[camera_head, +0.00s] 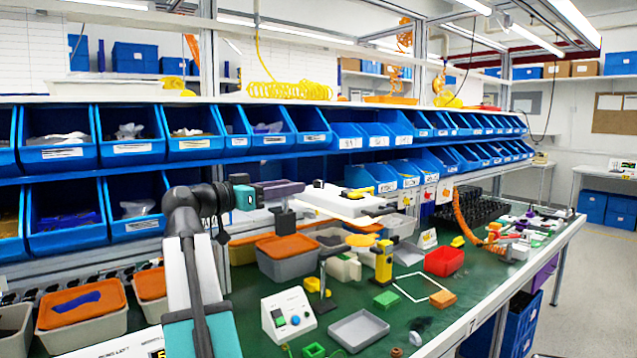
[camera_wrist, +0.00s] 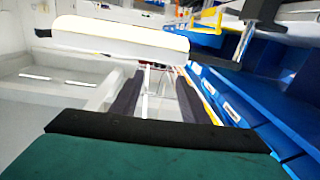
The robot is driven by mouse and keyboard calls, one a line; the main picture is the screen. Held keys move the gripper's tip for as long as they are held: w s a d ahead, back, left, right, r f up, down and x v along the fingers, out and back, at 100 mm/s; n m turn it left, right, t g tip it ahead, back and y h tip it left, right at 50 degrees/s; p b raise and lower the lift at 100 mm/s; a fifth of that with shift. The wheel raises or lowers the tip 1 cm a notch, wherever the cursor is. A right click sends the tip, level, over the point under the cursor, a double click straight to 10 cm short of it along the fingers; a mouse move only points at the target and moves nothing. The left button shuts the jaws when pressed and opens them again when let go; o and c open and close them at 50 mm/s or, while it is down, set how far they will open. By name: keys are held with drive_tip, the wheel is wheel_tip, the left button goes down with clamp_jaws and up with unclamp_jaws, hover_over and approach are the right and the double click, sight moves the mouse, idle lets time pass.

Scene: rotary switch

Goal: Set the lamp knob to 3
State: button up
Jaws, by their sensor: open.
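A white control box (camera_head: 288,314) stands on the green bench top at the front, in the head view. Its sloped face carries a round blue knob (camera_head: 295,320) and a dark square part beside it. The knob's setting and any numbers are too small to read. My gripper (camera_head: 303,188) is held high above the bench, up and left of centre, well apart from the box. In the wrist view my gripper (camera_wrist: 157,75) shows two dark fingers spread apart with nothing between them. The box is not recognisable in the wrist view.
A grey tray (camera_head: 358,330) lies right of the box, and a grey bin with an orange lid (camera_head: 287,258) stands behind it. A white panel (camera_head: 345,201) is close to my gripper. Rows of blue bins (camera_head: 130,135) line the back. A red bin (camera_head: 444,261) stands further right.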

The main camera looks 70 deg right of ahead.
sight(315, 182)
drive_tip(key=x, duration=1)
drive_tip(key=shift+d+p, duration=0.25)
drive_tip(key=shift+p, duration=0.15)
drive_tip(key=shift+s+a, duration=0.1)
clamp_jaws()
